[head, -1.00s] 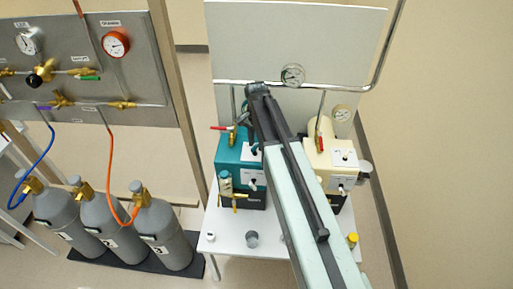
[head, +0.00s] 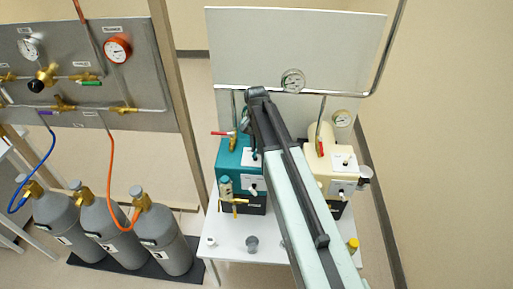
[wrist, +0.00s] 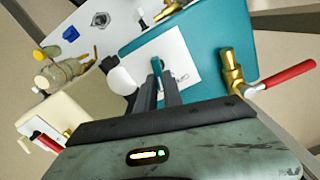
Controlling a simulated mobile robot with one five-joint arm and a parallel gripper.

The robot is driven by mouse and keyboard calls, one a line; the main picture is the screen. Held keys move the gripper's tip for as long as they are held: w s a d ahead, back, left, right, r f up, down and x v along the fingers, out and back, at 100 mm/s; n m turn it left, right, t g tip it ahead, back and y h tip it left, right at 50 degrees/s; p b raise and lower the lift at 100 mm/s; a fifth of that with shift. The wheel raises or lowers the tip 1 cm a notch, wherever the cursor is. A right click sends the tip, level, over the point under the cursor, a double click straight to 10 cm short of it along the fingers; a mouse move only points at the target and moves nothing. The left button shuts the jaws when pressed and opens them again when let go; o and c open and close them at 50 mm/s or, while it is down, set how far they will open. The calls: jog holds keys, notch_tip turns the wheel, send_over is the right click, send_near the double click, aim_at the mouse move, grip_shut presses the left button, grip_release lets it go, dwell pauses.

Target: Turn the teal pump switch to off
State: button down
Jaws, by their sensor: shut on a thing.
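The teal pump (head: 228,155) stands on the white table at the left of the cream pump. The switch's markings are too small to read.
The cream pump (head: 332,166) stands close on the right. A red-handled brass valve (wrist: 235,75) rises beside the plate. Small cups (head: 252,244) stand at the table's front. Grey gas cylinders (head: 165,235) and a gauge panel (head: 80,95) are at the left.

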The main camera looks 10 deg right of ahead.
jog(key=shift+w+a+n, duration=0.1)
jog(key=shift+a+n, duration=0.05)
jog(key=shift+n, duration=1.35)
jog(key=c, duration=1.5)
grip_release()
notch_tip(320, 180, up, 8)
jog(key=p, duration=0.8)
jog(key=shift+f, duration=0.2)
